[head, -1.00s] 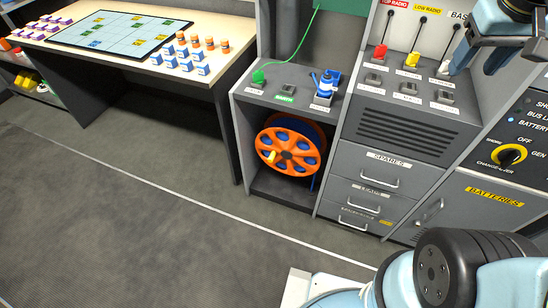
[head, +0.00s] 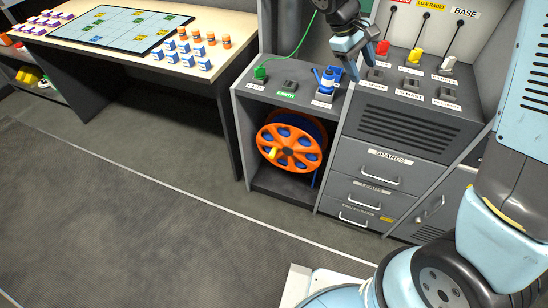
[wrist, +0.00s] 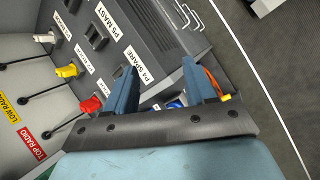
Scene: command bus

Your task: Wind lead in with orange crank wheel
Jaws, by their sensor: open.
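The orange crank wheel (head: 284,150) sits on the front of a cable reel in the open lower bay of the grey cabinet. Its yellow handle (head: 270,153) is at the wheel's left side. A sliver of the orange wheel shows past a finger in the wrist view (wrist: 211,84). The blue lead (head: 327,78) has its plug end on the cabinet top, above the reel. My gripper (head: 354,62) is open and empty, above the cabinet top to the right of the blue plug, higher than the wheel and apart from it.
Red, yellow and white plugs (head: 417,55) stand at the right of my gripper. A green lead (head: 261,72) ends at the cabinet's left. Drawers (head: 380,176) are right of the reel bay. A desk with blocks (head: 188,62) stands left. The floor (head: 150,215) in front is clear.

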